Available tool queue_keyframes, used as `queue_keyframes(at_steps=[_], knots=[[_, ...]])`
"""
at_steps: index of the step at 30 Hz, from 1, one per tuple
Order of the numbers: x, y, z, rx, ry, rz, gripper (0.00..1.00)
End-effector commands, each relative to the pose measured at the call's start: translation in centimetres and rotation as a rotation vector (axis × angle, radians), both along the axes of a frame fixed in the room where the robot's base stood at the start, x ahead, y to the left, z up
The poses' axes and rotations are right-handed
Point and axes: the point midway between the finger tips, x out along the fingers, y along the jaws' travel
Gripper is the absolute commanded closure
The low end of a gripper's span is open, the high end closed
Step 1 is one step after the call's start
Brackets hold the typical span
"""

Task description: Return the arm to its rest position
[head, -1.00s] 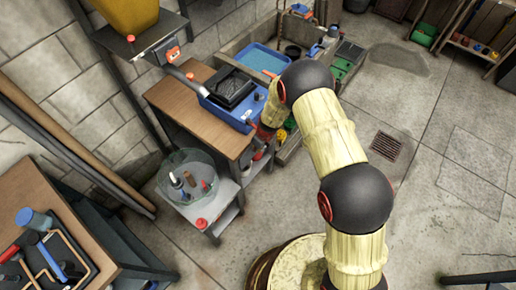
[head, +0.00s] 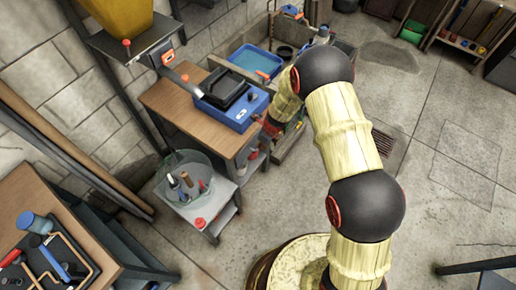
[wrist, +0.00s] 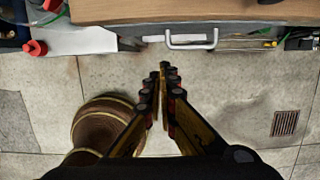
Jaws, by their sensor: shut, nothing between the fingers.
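My arm, with pale yellow segments and black ball joints, rises from the bottom of the head view and bends at its upper joint down toward the wooden workbench (head: 165,112). Its far end is mostly hidden behind that bend, so my gripper cannot be made out there. In the wrist view my gripper (wrist: 163,70) is shut and empty, its two dark and gold fingers meeting at the tips. The tips show over concrete floor, in front of the bench's drawer handle (wrist: 191,42), apparently touching nothing.
A blue tool case (head: 240,117) sits on the bench. A clear bin of tools (head: 165,190) stands on the lower shelf beside it. A blue basin (head: 256,62) lies beyond. A floor grate (wrist: 285,123) is at right in the wrist view. Open floor lies right of my arm.

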Motion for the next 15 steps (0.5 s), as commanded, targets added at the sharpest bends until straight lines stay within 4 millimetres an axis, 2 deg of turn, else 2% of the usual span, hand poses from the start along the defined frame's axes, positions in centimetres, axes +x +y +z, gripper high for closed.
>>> queue_keyframes(at_steps=[1,6,15], knots=[[-0.1,-0.2,1.1,0.0,-0.001,-0.001,1.0],[-0.4,-0.5,2.6,0.0,0.0,0.001,1.0],[-0.5,-0.6,3.0,0.0,0.0,0.0,1.0]])
